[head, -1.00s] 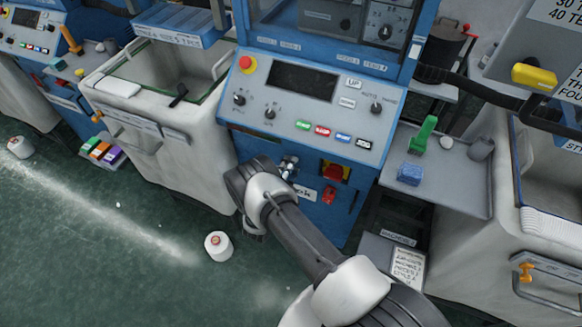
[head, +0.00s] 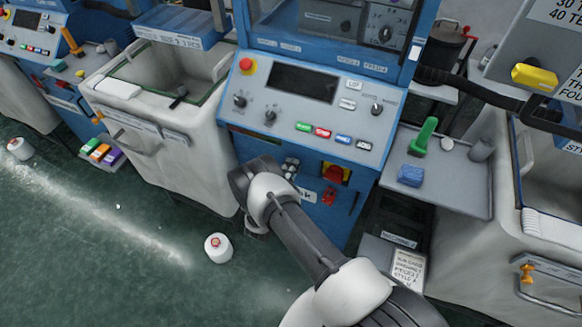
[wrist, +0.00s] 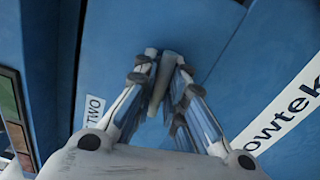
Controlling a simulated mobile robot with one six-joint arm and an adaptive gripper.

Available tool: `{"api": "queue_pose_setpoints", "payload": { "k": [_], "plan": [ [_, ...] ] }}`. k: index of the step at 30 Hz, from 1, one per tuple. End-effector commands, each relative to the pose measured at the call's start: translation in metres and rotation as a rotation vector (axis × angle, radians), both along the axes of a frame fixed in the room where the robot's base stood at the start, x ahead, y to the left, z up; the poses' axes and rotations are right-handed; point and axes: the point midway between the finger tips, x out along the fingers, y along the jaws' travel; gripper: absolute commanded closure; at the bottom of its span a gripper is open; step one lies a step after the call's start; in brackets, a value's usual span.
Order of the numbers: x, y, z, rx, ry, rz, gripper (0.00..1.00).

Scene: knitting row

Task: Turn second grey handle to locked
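A slim grey handle (wrist: 164,80) stands out from the blue panel in the wrist view, slightly tilted, beside a white label reading "TWO" (wrist: 93,108). My gripper (wrist: 166,62) has one finger on each side of this handle, close against it, and looks shut on it. In the head view my wrist is in front of the lower blue machine front (head: 262,148), and the handle cannot be made out there.
A white brand label (wrist: 285,112) is right of the handle. In the head view, a red knob (head: 334,174) on yellow is to the right. Grey bins flank the machine. A white cone (head: 218,248) lies on the green floor.

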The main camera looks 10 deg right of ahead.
Motion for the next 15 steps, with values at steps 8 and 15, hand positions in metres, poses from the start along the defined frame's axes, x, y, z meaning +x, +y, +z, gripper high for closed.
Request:
{"api": "queue_pose_setpoints", "payload": {
  "k": [8, 15],
  "plan": [
    [0.0013, -0.001, 0.0011, 0.001, -0.002, -0.002, 1.0],
    [0.0018, -0.0011, 0.0009, -0.03, 0.019, -0.003, 1.0]
  ]
}}
